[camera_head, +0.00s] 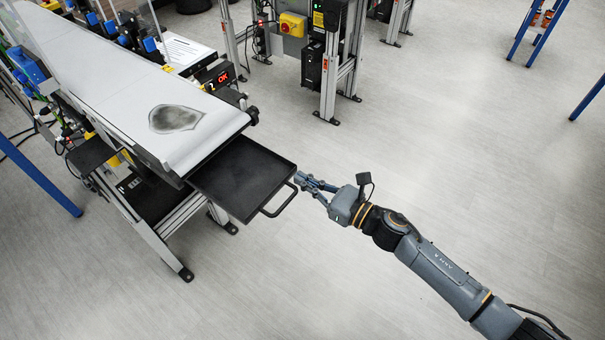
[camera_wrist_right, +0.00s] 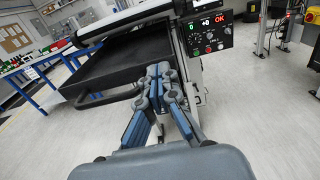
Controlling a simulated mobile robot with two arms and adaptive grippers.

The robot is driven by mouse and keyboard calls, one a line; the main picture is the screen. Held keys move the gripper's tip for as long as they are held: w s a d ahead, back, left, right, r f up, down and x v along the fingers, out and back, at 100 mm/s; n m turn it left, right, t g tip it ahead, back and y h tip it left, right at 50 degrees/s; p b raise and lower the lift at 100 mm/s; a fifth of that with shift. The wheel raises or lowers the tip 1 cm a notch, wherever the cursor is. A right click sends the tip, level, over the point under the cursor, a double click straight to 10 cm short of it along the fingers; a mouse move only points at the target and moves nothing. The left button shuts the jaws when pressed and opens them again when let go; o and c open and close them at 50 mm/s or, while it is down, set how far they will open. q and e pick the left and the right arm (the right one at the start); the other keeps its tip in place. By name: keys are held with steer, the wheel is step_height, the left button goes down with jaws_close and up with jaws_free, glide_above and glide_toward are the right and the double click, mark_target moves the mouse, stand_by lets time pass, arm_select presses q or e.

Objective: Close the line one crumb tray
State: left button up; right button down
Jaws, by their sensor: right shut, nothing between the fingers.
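The black crumb tray (camera_head: 243,176) sticks out from under the end of the white belt conveyor (camera_head: 120,75), pulled out, with its loop handle (camera_head: 281,200) on its outer edge. The tray also shows in the right wrist view (camera_wrist_right: 125,65), with the handle (camera_wrist_right: 108,100) at its front left. My right gripper (camera_head: 301,180) is shut and empty, its fingertips close to the tray's outer edge beside the handle. In the right wrist view its fingers (camera_wrist_right: 160,72) overlap the tray's right end; I cannot tell whether they touch it. My left gripper is not in view.
A control box with a red OK display (camera_head: 219,77) sits beside the belt end. A grey stain (camera_head: 175,118) lies on the belt. Another machine stand (camera_head: 335,60) is at the back. The floor (camera_head: 440,130) to the right is clear.

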steer(key=shift+w+a, duration=0.25)
steer(key=shift+a, duration=0.15)
steer(key=b, duration=0.8)
glide_toward(235, 143)
steer(key=x, duration=0.4)
steer(key=shift+w+a+r, duration=0.1)
steer(key=shift+a+r, duration=0.15)
steer(key=b+x, duration=0.1)
steer(key=x, duration=0.4)
steer(key=shift+w+a+b, duration=0.2)
steer(key=shift+b, duration=0.15)
steer(key=shift+w+a+r, duration=0.1)
steer(key=shift+w+r, duration=0.05)
steer(key=shift+r, duration=0.3)
steer(key=shift+r, duration=0.1)
